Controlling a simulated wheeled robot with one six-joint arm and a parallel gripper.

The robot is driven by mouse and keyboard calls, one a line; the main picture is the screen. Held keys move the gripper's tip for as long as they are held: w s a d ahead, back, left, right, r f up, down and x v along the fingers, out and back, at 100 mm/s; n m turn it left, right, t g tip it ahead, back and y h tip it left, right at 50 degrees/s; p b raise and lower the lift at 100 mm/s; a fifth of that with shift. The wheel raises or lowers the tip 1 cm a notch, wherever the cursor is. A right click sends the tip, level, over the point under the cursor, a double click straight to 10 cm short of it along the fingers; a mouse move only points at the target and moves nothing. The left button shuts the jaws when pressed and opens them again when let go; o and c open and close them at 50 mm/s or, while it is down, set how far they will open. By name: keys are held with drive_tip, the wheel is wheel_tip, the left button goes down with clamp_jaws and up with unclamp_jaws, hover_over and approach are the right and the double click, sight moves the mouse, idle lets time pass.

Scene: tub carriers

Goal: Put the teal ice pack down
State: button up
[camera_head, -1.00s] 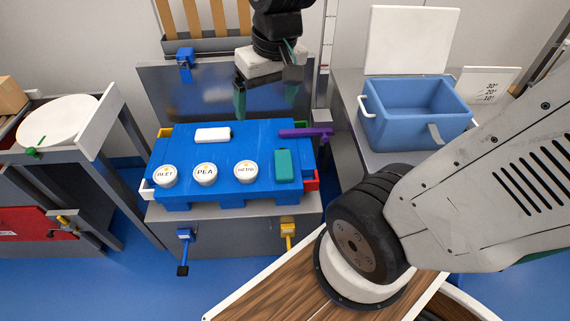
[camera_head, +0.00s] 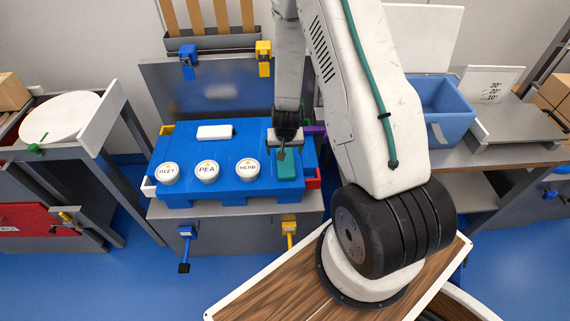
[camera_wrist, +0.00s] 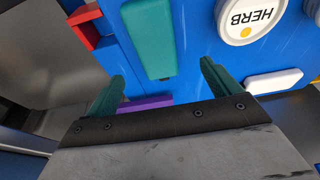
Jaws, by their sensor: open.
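The teal ice pack (camera_head: 287,171) lies flat on the blue tub carrier (camera_head: 225,183), near the right end of its top. In the wrist view the pack (camera_wrist: 150,35) shows beyond the fingertips, its near end close to the gap between them. My gripper (camera_head: 282,153) is over the back part of the pack in the head view. In the wrist view its two teal fingers (camera_wrist: 162,75) are wide apart, with nothing held between them. Whether a finger touches the carrier cannot be told.
White tubs marked BEET (camera_head: 167,174), PEA (camera_head: 207,172) and HERB (camera_head: 248,170) sit left of the pack. A white block (camera_head: 215,132) lies behind them. A purple bar (camera_wrist: 145,103) is near the fingers. A blue bin (camera_head: 445,110) stands to the right.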

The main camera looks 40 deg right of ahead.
sight(285, 161)
drive_tip(key=x, duration=0.3)
drive_tip(key=shift+s+d, duration=0.15)
drive_tip(key=shift+s, duration=0.2)
drive_tip(key=x, duration=0.6)
drive_tip(key=shift+c, duration=0.3)
drive_tip(key=c, duration=1.3)
drive_tip(key=shift+r, duration=0.1)
